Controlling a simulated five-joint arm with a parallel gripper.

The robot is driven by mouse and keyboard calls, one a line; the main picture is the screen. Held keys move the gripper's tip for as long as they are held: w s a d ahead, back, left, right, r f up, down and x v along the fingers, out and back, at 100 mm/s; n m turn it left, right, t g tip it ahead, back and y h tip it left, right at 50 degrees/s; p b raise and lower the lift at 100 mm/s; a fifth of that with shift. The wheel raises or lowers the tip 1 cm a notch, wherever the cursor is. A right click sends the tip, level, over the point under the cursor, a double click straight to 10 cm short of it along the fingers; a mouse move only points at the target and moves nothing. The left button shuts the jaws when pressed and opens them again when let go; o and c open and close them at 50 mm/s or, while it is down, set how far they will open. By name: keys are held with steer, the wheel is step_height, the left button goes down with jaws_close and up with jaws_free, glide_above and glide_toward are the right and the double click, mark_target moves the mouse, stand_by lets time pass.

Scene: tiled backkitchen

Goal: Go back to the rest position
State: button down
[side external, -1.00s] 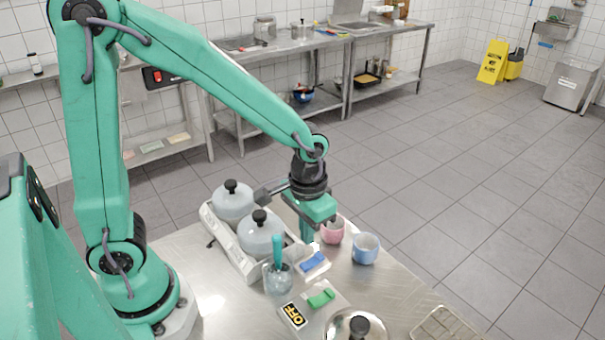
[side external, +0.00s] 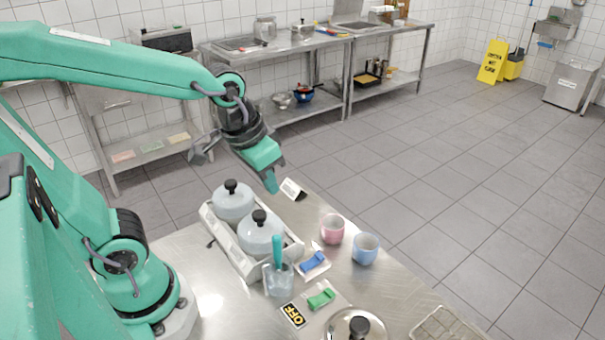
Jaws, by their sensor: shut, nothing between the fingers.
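My gripper (side external: 271,184) is in the air above the far edge of the steel table (side external: 385,297), beyond the lidded pots. Its fingers are shut and nothing is between them.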

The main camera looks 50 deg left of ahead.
steer(key=s+a+r+t, duration=0.2)
steer(key=s+r, duration=0.2)
steer(key=shift+s+a, duration=0.25)
steer(key=shift+a, duration=0.05)
stand_by(1.2)
steer(key=c, duration=1)
jaws_free()
steer(key=shift+w+r, duration=0.1)
steer(key=shift+w, duration=0.15)
steer(key=o, duration=0.7)
steer(key=shift+w+r+g, duration=0.2)
steer(key=shift+w+g, duration=0.3)
steer(key=o, duration=0.3)
steer(key=w+g, duration=0.4)
steer(key=w, duration=0.4)
steer(key=shift+w+a+r, duration=0.15)
steer(key=shift+a, duration=0.2)
steer(key=w+a+f+g, duration=0.1)
steer(key=w+f+g, duration=0.4)
steer(key=w, duration=0.3)
steer(key=shift+w+f, duration=0.3)
steer(key=shift+f, duration=0.05)
steer(key=x, duration=1)
steer(key=shift+a, duration=0.15)
